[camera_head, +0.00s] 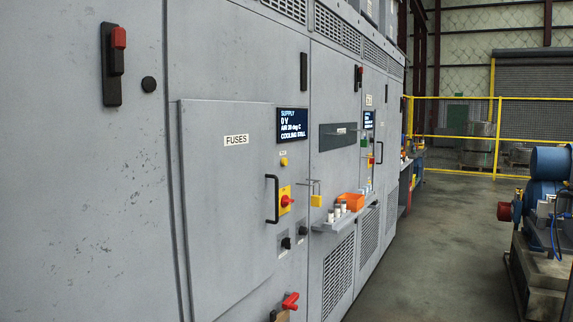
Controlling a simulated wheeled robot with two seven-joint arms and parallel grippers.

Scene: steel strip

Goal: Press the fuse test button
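A grey cabinet door labelled FUSES (225,200) fills the left middle of the head view and looks closed. Its black bar handle (276,199) is at the right edge. A small yellow button or lamp (283,161) sits below a lit display (290,124) reading SUPPLY 0 V. I cannot read the small label by it, and no button readable as the fuse test button shows. A red rotary switch on a yellow plate (285,200) is lower, with small black knobs (286,243) beneath it. Neither of my grippers is in view.
A shelf (338,224) juts from the cabinet with an orange bin (351,202) and small cylinders. A red lever (290,301) sticks out low down. Blue machinery (545,175) stands at the right. The floor (435,260) between is clear, with a yellow fence (455,137) behind.

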